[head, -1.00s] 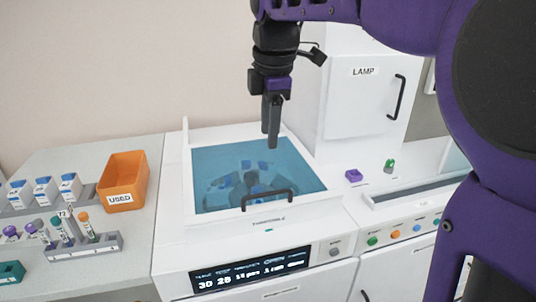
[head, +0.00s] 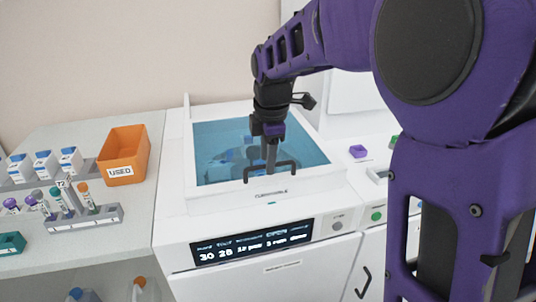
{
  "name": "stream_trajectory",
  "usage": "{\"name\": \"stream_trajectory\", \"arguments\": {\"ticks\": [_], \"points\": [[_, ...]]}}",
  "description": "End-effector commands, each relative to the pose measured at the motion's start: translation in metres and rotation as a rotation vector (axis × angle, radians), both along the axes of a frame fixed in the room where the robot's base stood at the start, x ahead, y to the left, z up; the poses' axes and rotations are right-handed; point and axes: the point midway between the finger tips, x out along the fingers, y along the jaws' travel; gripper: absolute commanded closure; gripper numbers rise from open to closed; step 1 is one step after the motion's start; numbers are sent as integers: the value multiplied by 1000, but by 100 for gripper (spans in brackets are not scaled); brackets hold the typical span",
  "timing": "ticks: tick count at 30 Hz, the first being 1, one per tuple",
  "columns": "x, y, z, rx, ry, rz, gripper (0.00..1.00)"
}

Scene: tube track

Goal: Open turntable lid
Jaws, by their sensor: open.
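The turntable lid (head: 222,145) is a blue see-through panel in a white frame on top of the white machine. It is down, and several dark and blue shapes show dimly through it.
An orange bin marked USED (head: 124,158) and a tube rack (head: 85,218) stand on the left counter. A purple block (head: 358,151) lies on the right counter. A lit display (head: 252,244) is on the machine's front. My arm covers much of the right side.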

Motion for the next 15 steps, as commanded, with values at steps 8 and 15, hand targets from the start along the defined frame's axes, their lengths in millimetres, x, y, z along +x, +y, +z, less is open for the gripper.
{"name": "stream_trajectory", "arguments": {"ticks": [8, 15], "points": [[0, 0, -1, 0, -1, 0, 55], [0, 0, -1, 0, -1, 0, 97]]}}
